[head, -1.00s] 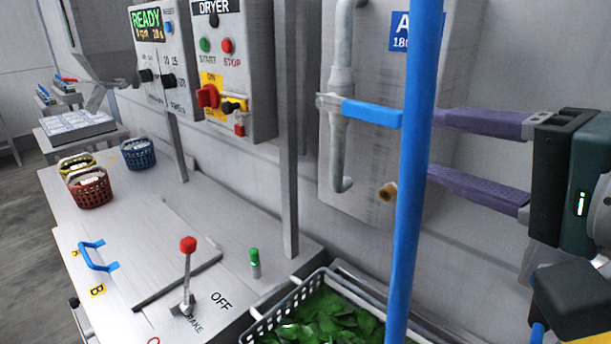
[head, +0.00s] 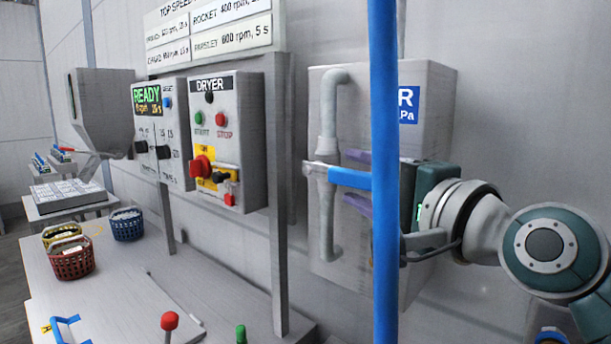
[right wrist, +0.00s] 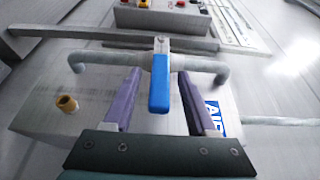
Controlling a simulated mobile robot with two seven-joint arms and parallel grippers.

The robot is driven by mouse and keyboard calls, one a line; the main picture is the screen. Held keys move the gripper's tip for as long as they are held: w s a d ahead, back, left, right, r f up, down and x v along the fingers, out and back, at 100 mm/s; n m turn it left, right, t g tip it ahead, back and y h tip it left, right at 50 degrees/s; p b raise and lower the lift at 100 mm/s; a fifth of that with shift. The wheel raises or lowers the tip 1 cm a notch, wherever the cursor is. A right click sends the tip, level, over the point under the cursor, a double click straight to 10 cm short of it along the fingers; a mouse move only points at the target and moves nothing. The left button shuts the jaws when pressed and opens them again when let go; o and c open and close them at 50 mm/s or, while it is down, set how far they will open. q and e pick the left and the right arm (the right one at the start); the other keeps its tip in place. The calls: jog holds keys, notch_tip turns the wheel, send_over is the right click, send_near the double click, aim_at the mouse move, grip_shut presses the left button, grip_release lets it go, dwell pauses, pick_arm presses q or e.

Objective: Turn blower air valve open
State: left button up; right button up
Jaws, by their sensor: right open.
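The air valve has a blue lever (head: 345,178) set across a vertical grey pipe (head: 327,222) on the front of a grey box with a blue sign. The lever sticks out at right angles to the pipe. My right gripper (right wrist: 159,74) is open, with purple fingers. In the right wrist view the blue lever (right wrist: 159,92) lies between the two fingers, with gaps on both sides. In the head view one finger is above the lever and one below, partly hidden by a blue pole. My left gripper is out of view.
The upright blue pole (head: 384,90) stands in front of the box, close to my right gripper. The dryer panel (head: 228,140) is left of it. Red (head: 72,262) and blue (head: 127,225) baskets stand on the bench. A red-knobbed lever (head: 169,321) rises at the front.

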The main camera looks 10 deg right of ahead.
jog(key=shift+w+a, duration=0.1)
jog(key=shift+c, duration=0.3)
grip_shut()
dwell(1.1)
